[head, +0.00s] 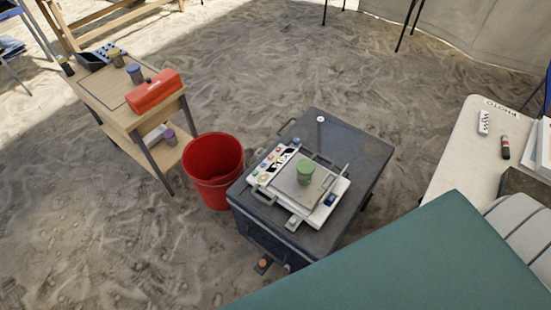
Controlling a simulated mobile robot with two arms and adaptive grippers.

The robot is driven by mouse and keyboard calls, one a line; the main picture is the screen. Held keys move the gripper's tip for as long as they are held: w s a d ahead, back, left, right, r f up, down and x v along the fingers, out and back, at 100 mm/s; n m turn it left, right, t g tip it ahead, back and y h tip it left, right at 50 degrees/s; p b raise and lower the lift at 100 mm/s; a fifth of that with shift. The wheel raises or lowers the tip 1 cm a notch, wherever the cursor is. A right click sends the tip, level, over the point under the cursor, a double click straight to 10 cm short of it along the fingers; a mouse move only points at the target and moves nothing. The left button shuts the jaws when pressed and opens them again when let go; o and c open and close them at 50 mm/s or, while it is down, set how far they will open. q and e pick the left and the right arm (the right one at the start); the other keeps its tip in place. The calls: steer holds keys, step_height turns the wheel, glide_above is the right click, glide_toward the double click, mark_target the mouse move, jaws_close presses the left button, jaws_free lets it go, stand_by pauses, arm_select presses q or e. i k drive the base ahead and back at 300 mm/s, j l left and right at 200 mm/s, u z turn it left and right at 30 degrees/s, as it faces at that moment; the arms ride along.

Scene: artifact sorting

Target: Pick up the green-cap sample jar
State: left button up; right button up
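The green-cap sample jar (305,172) stands upright on the square plate of a white scale-like device (327,207). That device lies on top of a dark grey case (362,151) in the middle of the head view. Neither of my grippers shows in this view, so nothing is seen touching the jar.
A red bucket (213,190) stands left of the case. A wooden side table (110,92) with a red box (154,92) and several jars is at the left. A green surface (420,265) fills the lower right. A pale table (465,150) is at the right. Sandy floor lies open behind.

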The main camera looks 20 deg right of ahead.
mark_target(302, 180)
steer(key=i+j+z, duration=0.1)
steer(key=j, duration=0.25)
steer(key=i+j+z, duration=0.1)
steer(key=j, duration=0.25)
steer(key=i+j+z, duration=0.1)
steer(key=j, duration=0.3)
steer(key=i+j+z, duration=0.1)
steer(key=j, duration=0.25)
steer(key=z, duration=1.2)
steer(key=i+j, duration=0.05)
